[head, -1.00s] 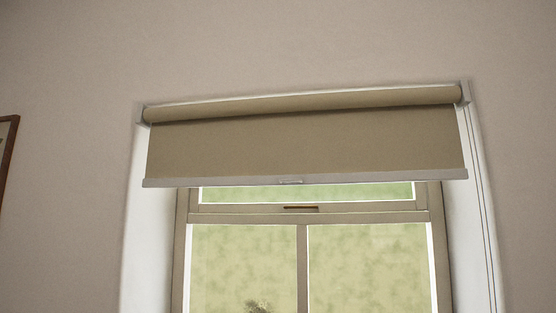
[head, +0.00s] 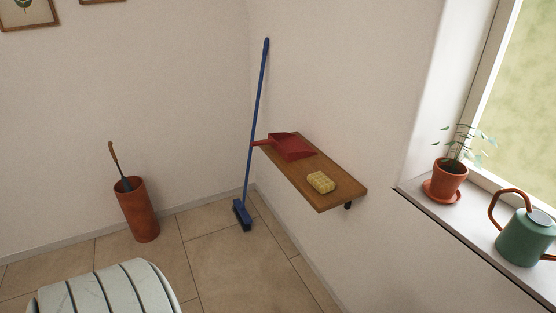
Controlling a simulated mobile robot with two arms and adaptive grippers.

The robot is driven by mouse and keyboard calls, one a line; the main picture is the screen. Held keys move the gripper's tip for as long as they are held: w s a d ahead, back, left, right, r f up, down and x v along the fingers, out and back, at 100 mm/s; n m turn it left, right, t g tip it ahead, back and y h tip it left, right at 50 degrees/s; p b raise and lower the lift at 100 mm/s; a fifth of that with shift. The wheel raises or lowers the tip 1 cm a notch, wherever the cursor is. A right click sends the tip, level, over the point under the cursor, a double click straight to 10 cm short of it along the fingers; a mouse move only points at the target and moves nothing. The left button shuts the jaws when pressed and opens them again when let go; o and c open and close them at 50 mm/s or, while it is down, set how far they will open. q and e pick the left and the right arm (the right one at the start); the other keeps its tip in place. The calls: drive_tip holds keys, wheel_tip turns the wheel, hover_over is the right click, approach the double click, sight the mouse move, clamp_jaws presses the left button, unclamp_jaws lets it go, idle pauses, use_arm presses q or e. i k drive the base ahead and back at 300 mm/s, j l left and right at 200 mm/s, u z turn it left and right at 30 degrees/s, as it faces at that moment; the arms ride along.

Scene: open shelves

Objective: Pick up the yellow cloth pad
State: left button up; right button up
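The yellow cloth pad (head: 321,182) lies on a brown wooden wall shelf (head: 343,190), near the shelf's front end. It is a small, thick block with a grid-like quilted surface. Nothing covers it. A red dustpan (head: 292,147) lies on the same shelf behind the pad, apart from it. Neither of my grippers is in the head view.
A blue broom (head: 254,130) leans in the corner behind the shelf. A terracotta umbrella stand (head: 136,208) is on the tiled floor. The windowsill at right holds a potted plant (head: 449,178) and a green watering can (head: 526,236). The floor before the shelf is clear.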

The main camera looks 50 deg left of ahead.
sight(323, 184)
drive_tip(key=u, duration=1.2)
drive_tip(key=z, duration=1.35)
drive_tip(key=u, duration=1.3)
